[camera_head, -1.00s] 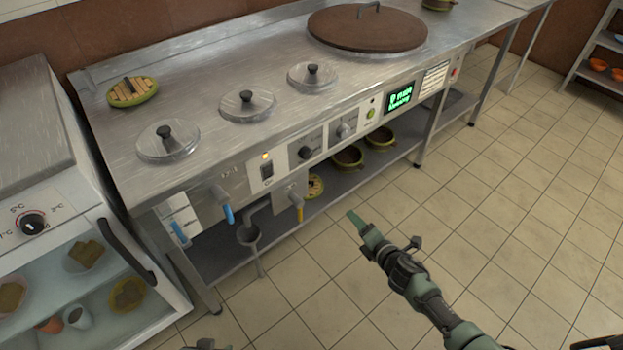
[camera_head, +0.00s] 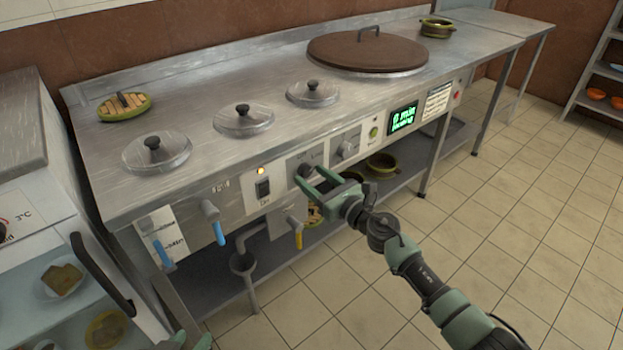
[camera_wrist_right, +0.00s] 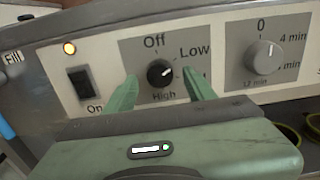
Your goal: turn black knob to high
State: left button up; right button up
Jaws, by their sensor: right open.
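The black knob (camera_wrist_right: 160,73) sits on a grey plate marked Off at top, Low at upper right and High at the bottom. Its light mark points right, slightly upward, near Low; a label at right is partly hidden by a finger. My right gripper (camera_wrist_right: 162,92) is open, with one green finger on each side of the knob and visible gaps. In the head view, the right gripper (camera_head: 311,179) is at the front panel, by the knob (camera_head: 305,170). Only a bit of my left gripper (camera_head: 190,341) shows at the bottom edge; its fingers are unclear.
A grey timer knob (camera_wrist_right: 264,57) is right of the black knob. A black switch (camera_wrist_right: 86,84) with a lit orange lamp (camera_wrist_right: 69,48) is left. Blue-handled (camera_head: 213,220) and yellow-handled (camera_head: 296,232) taps stick out below. The floor (camera_head: 480,215) at right is clear.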

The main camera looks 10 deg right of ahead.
jog(key=shift+w+a, duration=0.25)
jog(key=shift+w, duration=0.15)
grip_shut()
pick_arm(q)
jog(key=shift+w+d+r+t, duration=0.15)
jog(key=shift+w+r+t, duration=0.15)
jog(key=shift+w+r, duration=0.1)
jog(key=shift+f, duration=0.1)
